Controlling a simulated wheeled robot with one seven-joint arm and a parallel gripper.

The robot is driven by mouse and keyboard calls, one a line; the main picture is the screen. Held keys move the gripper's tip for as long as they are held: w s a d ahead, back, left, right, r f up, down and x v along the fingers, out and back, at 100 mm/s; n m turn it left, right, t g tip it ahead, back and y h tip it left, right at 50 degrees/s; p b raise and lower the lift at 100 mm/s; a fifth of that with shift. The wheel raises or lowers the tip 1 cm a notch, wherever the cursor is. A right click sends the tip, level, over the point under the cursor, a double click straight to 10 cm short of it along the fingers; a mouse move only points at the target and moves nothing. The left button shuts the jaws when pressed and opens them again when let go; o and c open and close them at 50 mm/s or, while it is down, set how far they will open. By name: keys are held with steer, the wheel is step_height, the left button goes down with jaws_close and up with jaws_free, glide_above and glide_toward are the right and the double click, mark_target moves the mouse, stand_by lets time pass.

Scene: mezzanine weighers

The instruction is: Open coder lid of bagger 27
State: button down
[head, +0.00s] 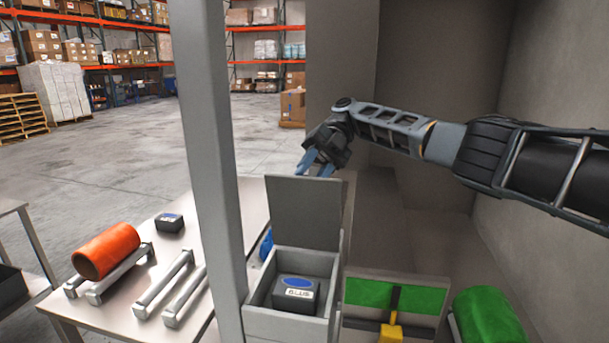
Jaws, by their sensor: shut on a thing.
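The coder box (258,322) is a grey open-topped box beside a grey post. Its flat grey lid (304,212) stands about upright at the back of the box. Inside the box is a dark cassette (294,291) with a blue oval and a label that seems to read "BLUE". My gripper (315,169) has blue fingers and is at the lid's top edge, reaching from behind it. It is shut on the lid; the fingertips are partly hidden by the lid. No number 27 is readable.
A grey post (208,140) rises left of the box. The table (105,213) at left holds an orange roll (106,251), metal rails (164,284) and a dark cassette (169,222). Right of the box are a green panel with a yellow-handled tool (391,331) and a green roll (488,318).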

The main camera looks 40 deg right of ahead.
steer(key=shift+f, duration=0.1)
stand_by(0.3)
steer(key=c, duration=0.8)
jaws_free()
steer(key=shift+o, duration=0.2)
steer(key=s+d+r, duration=0.8)
steer(key=r, duration=0.3)
steer(key=shift+d, duration=0.2)
